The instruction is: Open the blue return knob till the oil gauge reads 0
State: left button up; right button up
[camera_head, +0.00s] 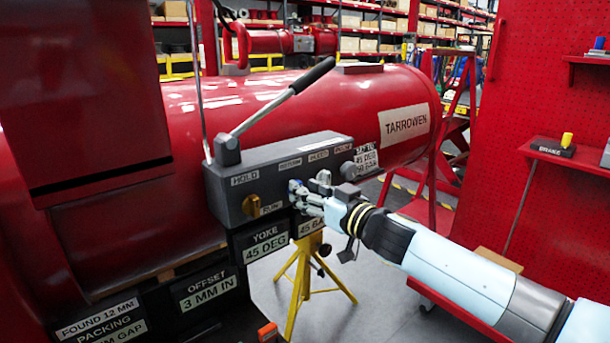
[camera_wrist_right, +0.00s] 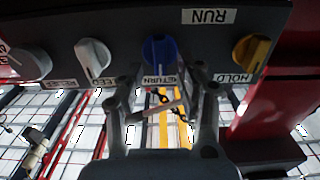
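The blue return knob (camera_wrist_right: 160,50) sits on the dark control box (camera_head: 226,184), above a RETURN label in the right wrist view. My right gripper (camera_wrist_right: 166,84) is open, its two fingers spread to either side of the knob's lower edge; I cannot tell whether they touch it. In the head view the right gripper (camera_head: 300,190) is at the front of the control box and hides most of that area, so the knob is not clear there. I cannot make out an oil gauge reading in either view. My left gripper is not in view.
A yellow knob (camera_wrist_right: 252,50) and a white knob (camera_wrist_right: 93,55) flank the blue one. A long lever (camera_head: 275,108) rises from the box. A large red cylinder (camera_head: 380,92) lies behind, and a yellow stand (camera_head: 297,275) is below. A red pegboard (camera_head: 555,70) stands at right.

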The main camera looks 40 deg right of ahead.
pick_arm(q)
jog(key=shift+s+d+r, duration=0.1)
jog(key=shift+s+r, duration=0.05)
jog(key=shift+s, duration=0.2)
pick_arm(e)
jog(key=shift+w+a+f, duration=0.1)
jog(key=shift+w, duration=0.45)
grip_shut()
